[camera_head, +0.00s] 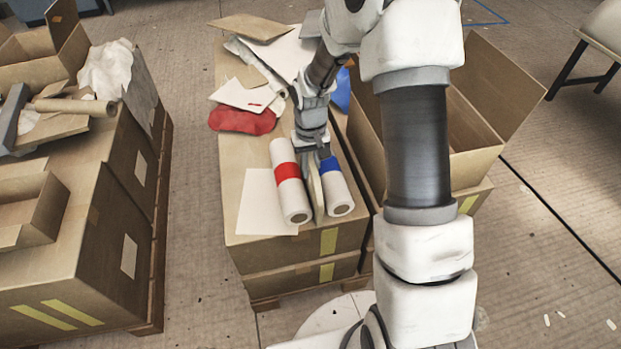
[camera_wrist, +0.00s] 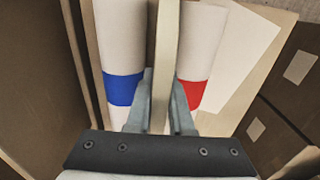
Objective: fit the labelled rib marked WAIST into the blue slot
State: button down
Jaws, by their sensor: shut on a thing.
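A thin tan rib (camera_head: 317,195) stands on edge between two white rolls on the cardboard box top. One roll has a red band (camera_head: 288,172), the other a blue band (camera_head: 330,164). My gripper (camera_head: 312,160) is shut on the rib, pointing down between the rolls. In the wrist view, the rib (camera_wrist: 166,50) runs up between my fingers (camera_wrist: 160,100), with the blue-banded roll (camera_wrist: 122,50) on its left and the red-banded roll (camera_wrist: 198,50) on its right. No WAIST label can be read. I cannot make out a blue slot; a blue piece (camera_head: 343,90) shows partly behind my arm.
A red piece (camera_head: 242,120), papers and cardboard scraps lie farther back on the box top (camera_head: 240,160). A white sheet (camera_head: 265,203) lies left of the rolls. An open carton (camera_head: 475,125) stands at right, behind my arm. Stacked boxes (camera_head: 85,240) stand at left across a floor gap.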

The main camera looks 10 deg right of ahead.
notch_tip(320, 180, up, 10)
jog(key=p, duration=0.3)
jog(key=shift+f+p, duration=0.25)
jog(key=shift+p, duration=0.1)
jog(key=s+r+p, duration=0.2)
jog(key=r+p, duration=0.7)
jog(key=p, duration=0.1)
jog(key=s+r+p, duration=0.2)
jog(key=r+p, duration=0.7)
jog(key=p, duration=0.1)
jog(key=shift+d, duration=0.35)
